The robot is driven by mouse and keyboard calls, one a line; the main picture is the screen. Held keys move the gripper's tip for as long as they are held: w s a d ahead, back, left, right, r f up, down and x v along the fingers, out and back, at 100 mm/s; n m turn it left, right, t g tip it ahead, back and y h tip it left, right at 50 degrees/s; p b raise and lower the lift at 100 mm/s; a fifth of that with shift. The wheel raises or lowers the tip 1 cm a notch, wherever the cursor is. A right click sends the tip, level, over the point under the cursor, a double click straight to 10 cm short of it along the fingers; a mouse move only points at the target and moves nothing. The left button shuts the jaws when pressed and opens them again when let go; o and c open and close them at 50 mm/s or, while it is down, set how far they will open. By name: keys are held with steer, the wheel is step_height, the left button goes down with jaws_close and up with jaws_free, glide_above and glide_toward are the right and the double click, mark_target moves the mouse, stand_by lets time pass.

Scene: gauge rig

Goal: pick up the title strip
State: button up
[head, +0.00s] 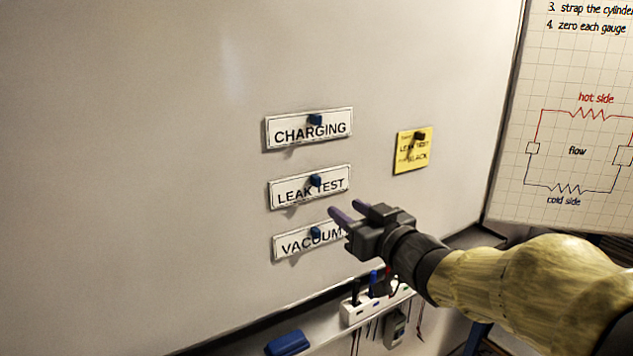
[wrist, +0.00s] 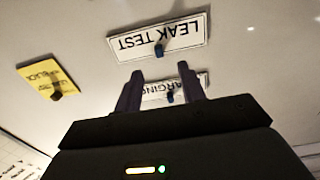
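Three white title strips are on the whiteboard in a column, each with a blue magnet or knob: CHARGING (head: 295,133) at the top, LEAK TEST (head: 292,194) in the middle, VACUUM (head: 293,246) at the bottom. My gripper (head: 346,209) is open and empty, in front of the board near the right ends of the lower two. Its fingers overlap the right end of VACUUM in the head view. In the wrist view, LEAK TEST (wrist: 185,35) appears upside down beyond the open fingertips (wrist: 157,78).
A yellow note (head: 404,163) reading LEAK TEST and BLACK is held right of the strips by a dark magnet. A flip chart (head: 575,130) stands at the right. The left of the board is bare.

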mark_target(319, 185)
steer(key=p+x, duration=0.1)
steer(key=x, duration=0.5)
steer(key=shift+p, duration=0.3)
steer(key=shift+w+a+r+p, duration=0.25)
steer(key=shift+w+p, duration=0.15)
steer(key=shift+p, duration=0.1)
steer(key=p+x, duration=0.2)
steer(key=x, duration=0.2)
steer(key=shift+w+d+r, duration=0.15)
steer(key=shift+w, duration=0.1)
jaws_close()
